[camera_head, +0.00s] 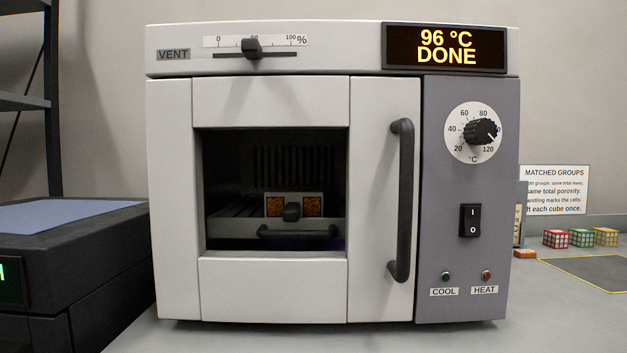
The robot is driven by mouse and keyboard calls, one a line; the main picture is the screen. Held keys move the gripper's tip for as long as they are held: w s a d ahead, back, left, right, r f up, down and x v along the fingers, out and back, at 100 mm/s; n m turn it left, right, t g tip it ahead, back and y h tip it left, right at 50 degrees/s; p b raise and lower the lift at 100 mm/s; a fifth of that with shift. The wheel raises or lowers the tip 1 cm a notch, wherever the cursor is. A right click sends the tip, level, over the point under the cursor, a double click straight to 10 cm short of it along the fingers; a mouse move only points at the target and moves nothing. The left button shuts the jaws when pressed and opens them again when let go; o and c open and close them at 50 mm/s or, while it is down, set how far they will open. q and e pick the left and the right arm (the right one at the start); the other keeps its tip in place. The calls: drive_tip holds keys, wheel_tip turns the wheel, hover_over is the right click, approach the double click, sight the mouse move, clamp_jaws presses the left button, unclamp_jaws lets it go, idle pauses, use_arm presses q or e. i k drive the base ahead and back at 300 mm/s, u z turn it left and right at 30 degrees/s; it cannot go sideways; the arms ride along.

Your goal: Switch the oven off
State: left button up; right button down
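The oven (272,290) stands in the middle of the camera_head view, its front facing me and its door shut. Its display (445,48) reads "96 °C DONE". The black rocker switch (470,220), marked I above and O below, sits on the grey right panel; I cannot tell which side is pressed. The temperature dial (482,132) above it points to the right, around 100. The COOL lamp (446,276) looks dark green and the HEAT lamp (486,276) dull red; I cannot tell if either is lit. Neither gripper is in view.
A vertical door handle (402,200) juts out left of the grey panel. The vent slider (252,49) is near mid-scale. A dark device (75,255) stands close at left. Several coloured cubes (581,238) and a sign (555,188) are at right. The bench in front is clear.

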sight(472, 221)
drive_tip(key=k, duration=1)
drive_tip(key=z, duration=0.35)
drive_tip(key=i, duration=0.7)
drive_tip(key=u, duration=0.3)
